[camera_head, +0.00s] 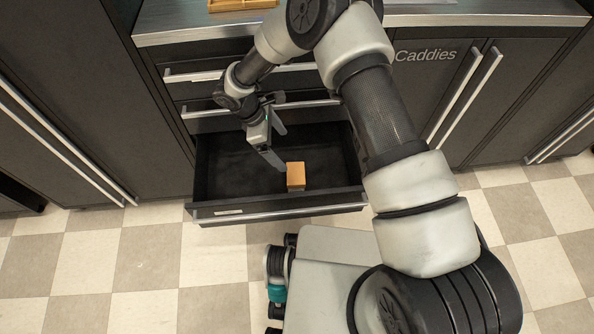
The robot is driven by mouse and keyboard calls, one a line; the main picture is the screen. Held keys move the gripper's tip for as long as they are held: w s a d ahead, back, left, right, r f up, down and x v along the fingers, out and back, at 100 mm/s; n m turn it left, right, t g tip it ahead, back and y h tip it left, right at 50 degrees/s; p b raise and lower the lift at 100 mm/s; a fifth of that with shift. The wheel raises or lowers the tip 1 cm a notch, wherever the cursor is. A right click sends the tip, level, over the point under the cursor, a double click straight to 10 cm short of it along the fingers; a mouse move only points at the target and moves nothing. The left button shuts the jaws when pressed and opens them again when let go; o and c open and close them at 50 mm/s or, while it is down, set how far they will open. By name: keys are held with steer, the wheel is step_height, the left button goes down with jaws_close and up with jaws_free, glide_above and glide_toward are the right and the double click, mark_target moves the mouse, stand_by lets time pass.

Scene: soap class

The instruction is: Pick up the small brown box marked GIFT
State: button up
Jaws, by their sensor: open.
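A small brown box (296,176) sits inside the open bottom drawer (225,185), near its front edge and right of the drawer's middle. Its GIFT marking cannot be read from here. My gripper (276,147) points down over the drawer, just behind and to the left of the box. It is open and empty, with its fingers apart from each other. One fingertip looks close to the box's upper left corner; I cannot tell whether it touches.
The drawer's front panel (280,207) with its handle stands before the box. Closed drawers and the countertop (180,28) are above, with a wooden tray (241,4) on top. A cabinet marked Caddies (426,56) is at the right. The rest of the drawer looks empty.

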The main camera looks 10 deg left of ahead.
mark_target(294, 172)
steer(key=b+x, duration=0.1)
steer(key=x, duration=0.3)
steer(key=a+b+x, duration=0.1)
steer(key=x, duration=0.4)
steer(key=a+f+b+x, duration=0.1)
steer(key=x, duration=0.4)
steer(key=shift+s+f, duration=0.15)
steer(key=shift+s, duration=0.15)
steer(key=shift+s+b+x, duration=0.2)
steer(key=shift+b+x, duration=0.75)
steer(key=shift+x, duration=2.3)
steer(key=c, duration=1.2)
